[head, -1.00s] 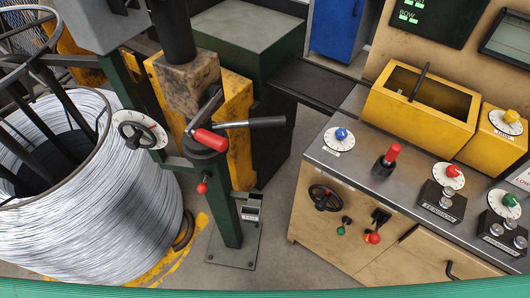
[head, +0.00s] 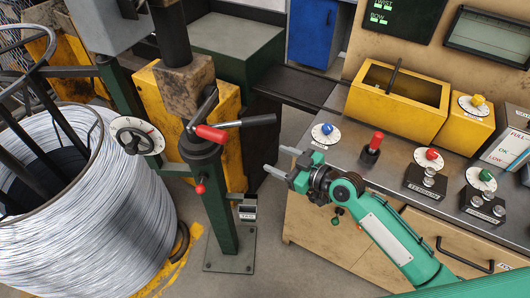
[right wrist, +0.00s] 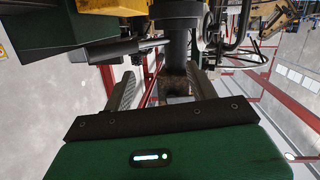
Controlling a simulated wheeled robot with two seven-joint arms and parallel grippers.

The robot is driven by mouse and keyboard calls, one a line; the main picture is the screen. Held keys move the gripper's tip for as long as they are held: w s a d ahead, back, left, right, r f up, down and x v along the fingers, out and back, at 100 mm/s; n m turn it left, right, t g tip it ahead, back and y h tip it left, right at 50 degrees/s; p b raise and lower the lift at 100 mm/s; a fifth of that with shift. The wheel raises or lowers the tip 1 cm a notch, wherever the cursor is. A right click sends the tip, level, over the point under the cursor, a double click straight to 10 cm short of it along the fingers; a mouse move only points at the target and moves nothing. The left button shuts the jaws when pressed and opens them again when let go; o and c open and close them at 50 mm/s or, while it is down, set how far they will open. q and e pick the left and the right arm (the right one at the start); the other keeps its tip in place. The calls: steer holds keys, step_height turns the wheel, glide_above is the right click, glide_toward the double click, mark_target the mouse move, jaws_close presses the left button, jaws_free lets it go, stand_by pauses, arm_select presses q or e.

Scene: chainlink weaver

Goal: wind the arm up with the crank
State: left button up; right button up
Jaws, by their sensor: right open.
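A crank with a red grip (head: 211,133) sits on top of a dark green post (head: 216,195) left of the middle of the head view. A black-gripped lever (head: 258,120) sticks out to the right from the same post top. My right gripper (head: 276,160) is open and empty, to the right of the post and below the black grip, apart from both. In the right wrist view its two fingers (right wrist: 166,88) stand apart, with a dark cylindrical grip (right wrist: 98,52) beyond the left finger. My left gripper is not in view.
A large wire coil (head: 95,200) stands at the left, with a dial wheel (head: 137,136) beside the post. A small red knob (head: 200,188) juts from the post. A workbench (head: 310,215) with knobs and a yellow bin (head: 395,115) fills the right side.

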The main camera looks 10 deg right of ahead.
steer(key=s+a+r+n+g+y, duration=0.1)
steer(key=s+a+r+n+y, duration=0.1)
steer(key=s+r, duration=0.3)
steer(key=s+a+r+n+g+y, duration=0.1)
steer(key=s+a+r+n+y, duration=0.15)
steer(key=r, duration=0.45)
steer(key=p, duration=0.4)
glide_toward(214, 135)
steer(key=shift+w+a+h, duration=0.25)
steer(key=shift+w+a, duration=0.9)
steer(key=x, duration=0.2)
steer(key=b+x, duration=0.1)
steer(key=x, duration=0.2)
steer(key=f+x, duration=0.1)
steer(key=x, duration=0.1)
steer(key=shift+w+a, duration=0.2)
steer(key=shift+a, duration=0.15)
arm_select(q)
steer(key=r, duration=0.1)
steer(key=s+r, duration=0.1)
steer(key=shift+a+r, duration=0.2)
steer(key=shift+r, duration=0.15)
arm_select(e)
steer(key=shift+r, duration=0.1)
steer(key=shift+c, duration=0.5)
